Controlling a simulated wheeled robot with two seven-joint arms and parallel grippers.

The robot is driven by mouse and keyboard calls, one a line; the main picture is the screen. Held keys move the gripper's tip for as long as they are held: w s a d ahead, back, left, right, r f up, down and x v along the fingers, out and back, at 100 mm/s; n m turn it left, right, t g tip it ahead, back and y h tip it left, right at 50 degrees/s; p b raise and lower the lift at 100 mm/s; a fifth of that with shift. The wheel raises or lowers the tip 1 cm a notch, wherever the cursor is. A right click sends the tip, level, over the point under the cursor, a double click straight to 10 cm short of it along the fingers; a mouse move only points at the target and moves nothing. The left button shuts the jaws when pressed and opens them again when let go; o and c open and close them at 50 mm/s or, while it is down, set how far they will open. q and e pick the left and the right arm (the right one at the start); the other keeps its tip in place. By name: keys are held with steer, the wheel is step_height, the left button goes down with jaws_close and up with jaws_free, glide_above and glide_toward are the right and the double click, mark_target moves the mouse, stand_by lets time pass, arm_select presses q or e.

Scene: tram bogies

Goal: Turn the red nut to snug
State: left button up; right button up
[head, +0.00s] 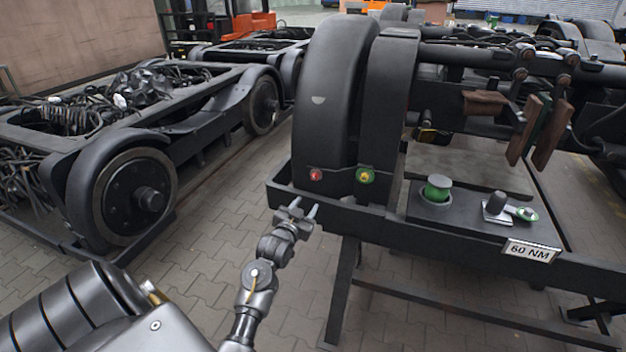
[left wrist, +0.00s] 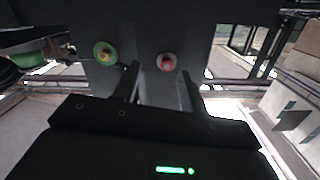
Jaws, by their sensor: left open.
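The red nut (head: 316,175) sits low on the black bogie frame, left of a green-ringed nut with a yellow centre (head: 365,176). My left gripper (head: 304,206) is just below and in front of the red nut, open and empty, its two fingers pointing up toward it. In the left wrist view the red nut (left wrist: 166,62) shows between and just beyond the open fingertips of the left gripper (left wrist: 159,76), apart from them. The green-ringed nut (left wrist: 104,53) is to its left there. My right gripper is in neither view.
A black bench rail (head: 450,228) runs under the frame, with a "60 NM" label (head: 530,250). Another wheeled bogie (head: 130,200) stands left. Paved floor lies between.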

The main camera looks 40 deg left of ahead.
mark_target(314, 177)
arm_select(q)
steer(key=w+a+r, duration=0.1)
steer(key=w, duration=0.2)
steer(key=w+a+r, duration=0.1)
steer(key=w+a, duration=0.1)
steer(key=w, duration=0.1)
steer(key=w+a+r+p, duration=0.1)
steer(key=w, duration=0.2)
steer(key=shift+w+a+r, duration=0.1)
steer(key=shift+w+a, duration=0.25)
steer(key=shift+w, duration=0.05)
jaws_close()
